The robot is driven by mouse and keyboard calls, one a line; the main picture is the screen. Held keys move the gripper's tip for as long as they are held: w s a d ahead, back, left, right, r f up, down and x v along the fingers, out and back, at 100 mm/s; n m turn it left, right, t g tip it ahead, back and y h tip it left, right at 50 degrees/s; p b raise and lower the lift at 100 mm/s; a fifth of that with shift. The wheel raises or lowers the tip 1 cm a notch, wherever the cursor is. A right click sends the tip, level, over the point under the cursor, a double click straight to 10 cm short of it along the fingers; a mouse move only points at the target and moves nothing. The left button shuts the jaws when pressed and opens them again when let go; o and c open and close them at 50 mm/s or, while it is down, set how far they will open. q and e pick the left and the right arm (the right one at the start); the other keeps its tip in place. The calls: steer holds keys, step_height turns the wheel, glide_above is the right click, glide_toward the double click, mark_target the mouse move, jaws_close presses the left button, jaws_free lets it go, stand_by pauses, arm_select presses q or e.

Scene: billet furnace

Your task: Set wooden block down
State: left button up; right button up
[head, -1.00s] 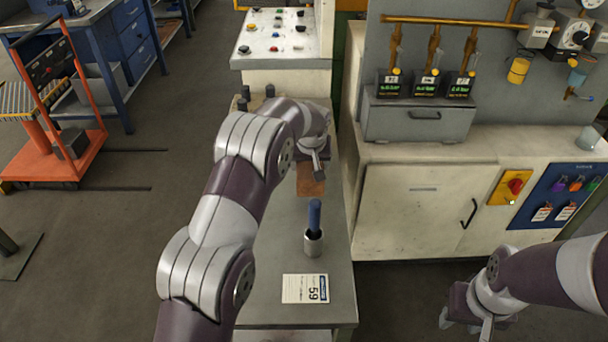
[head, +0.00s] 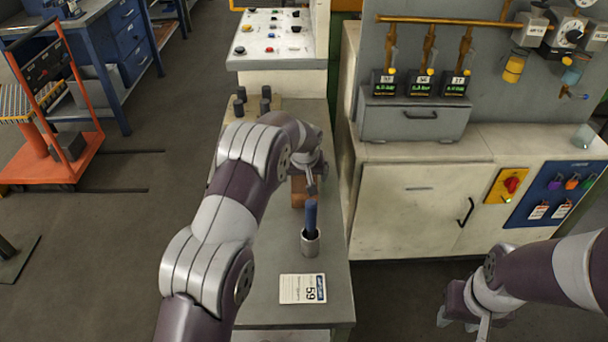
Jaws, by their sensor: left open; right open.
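The wooden block (head: 298,194) is a small brown piece on the grey side table (head: 270,255), behind the metal cup. My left gripper (head: 312,188) points down right at the block, and its wrist covers part of it. The gripper is open, but I cannot see whether its fingers still touch the block. My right gripper (head: 464,325) is open and empty at the lower right, in front of the white cabinet and away from the table.
A metal cup (head: 310,243) with a blue-handled tool stands just in front of the block. A white card marked 59 (head: 302,288) lies nearer. A wooden rack with dark pegs (head: 265,103) is behind. A control panel (head: 275,38) stands at the back.

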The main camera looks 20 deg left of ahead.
arm_select(q)
steer(key=v, duration=1.2)
steer(key=shift+r, duration=0.15)
